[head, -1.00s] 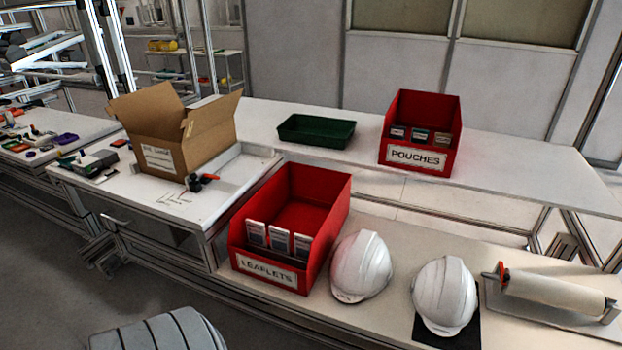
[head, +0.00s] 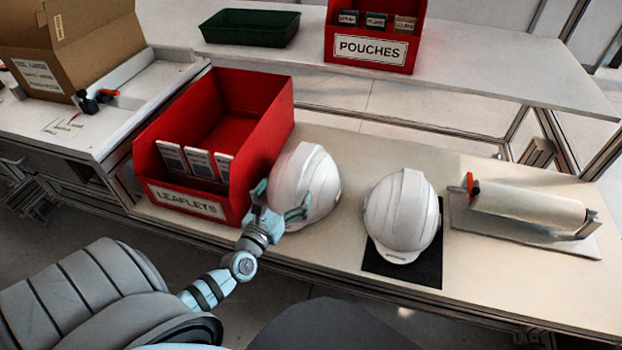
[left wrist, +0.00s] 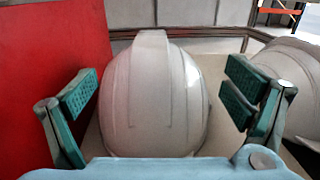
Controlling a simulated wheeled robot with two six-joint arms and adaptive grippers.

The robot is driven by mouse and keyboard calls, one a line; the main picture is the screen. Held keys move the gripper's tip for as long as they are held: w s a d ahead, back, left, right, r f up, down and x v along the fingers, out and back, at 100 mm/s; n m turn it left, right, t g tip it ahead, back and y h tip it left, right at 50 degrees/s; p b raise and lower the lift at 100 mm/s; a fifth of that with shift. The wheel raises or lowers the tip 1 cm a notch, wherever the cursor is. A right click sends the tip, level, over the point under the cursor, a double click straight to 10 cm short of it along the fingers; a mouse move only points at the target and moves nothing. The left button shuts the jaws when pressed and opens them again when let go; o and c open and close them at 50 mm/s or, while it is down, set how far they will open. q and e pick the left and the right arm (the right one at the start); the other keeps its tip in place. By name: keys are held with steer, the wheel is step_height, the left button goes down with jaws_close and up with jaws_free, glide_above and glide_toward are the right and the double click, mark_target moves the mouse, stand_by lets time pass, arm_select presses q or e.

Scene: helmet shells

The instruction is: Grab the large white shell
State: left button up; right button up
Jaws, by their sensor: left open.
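Two white helmet shells stand on the lower bench in the head view. The left shell (head: 308,180) is beside the red leaflets bin, and the right shell (head: 402,212) sits on a black mat (head: 428,262). I cannot tell for sure which is larger. My left gripper (head: 282,204) is open in front of the left shell. In the left wrist view the left shell (left wrist: 155,98) stands between the two green fingers of my left gripper (left wrist: 160,100), with gaps at both sides. Part of the right shell (left wrist: 290,75) shows at the right edge. My right gripper is not in view.
The red leaflets bin (head: 150,165) stands close on the left of the left shell. A paper roll (head: 528,205) lies on the right of the bench. A red pouches bin (head: 372,65) and a green tray (head: 250,38) stand on the shelf behind. The bench front is clear.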

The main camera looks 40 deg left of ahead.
mark_target(300, 157)
arm_select(q)
steer(key=x, duration=0.3)
steer(key=a+b+x, duration=0.1)
steer(key=x, duration=0.1)
steer(key=shift+w+r, duration=0.2)
steer(key=shift+r, duration=0.05)
steer(key=x, duration=0.2)
steer(key=b+x, duration=0.1)
steer(key=x, duration=0.1)
steer(key=b+x, duration=0.1)
steer(key=x, duration=0.1)
steer(key=shift+w+a+f, duration=0.2)
steer(key=shift+w+a, duration=0.05)
steer(key=shift+a, duration=0.15)
steer(key=shift+w, duration=0.15)
steer(key=shift+r, duration=0.1)
steer(key=c, duration=0.5)
steer(key=shift+s+d, duration=0.1)
steer(key=shift+s, duration=0.1)
jaws_close()
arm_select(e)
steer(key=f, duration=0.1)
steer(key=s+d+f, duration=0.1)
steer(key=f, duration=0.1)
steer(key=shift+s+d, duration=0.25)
